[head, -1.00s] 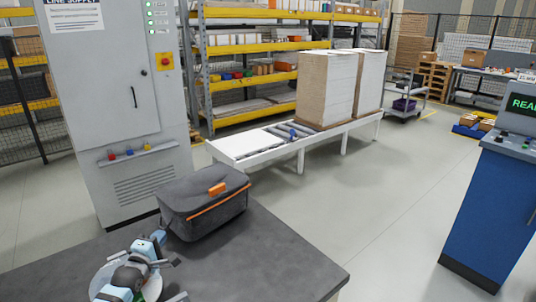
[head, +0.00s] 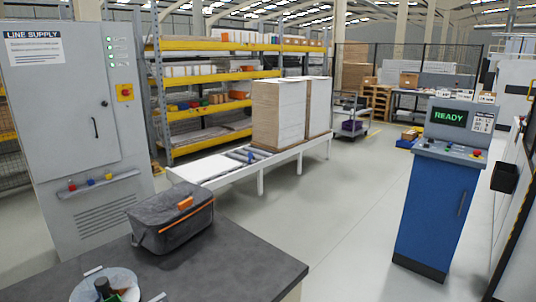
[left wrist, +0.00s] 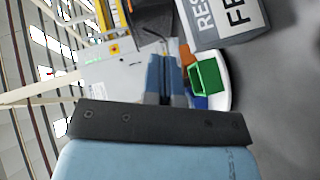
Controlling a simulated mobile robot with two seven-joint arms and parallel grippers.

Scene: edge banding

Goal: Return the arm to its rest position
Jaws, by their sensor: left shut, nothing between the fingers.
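My left gripper (left wrist: 165,80) shows in the left wrist view as two blue-grey fingers close together, shut and empty, beyond the dark wrist bar. In the head view neither gripper can be made out.
A dark grey bag (head: 172,222) stands on the dark worktop (head: 235,262). Behind are a grey cabinet (head: 65,105), a roller conveyor (head: 222,172) with stacked panels (head: 280,112), and shelving. A blue console (head: 434,205) reading READY stands right. The floor between is clear.

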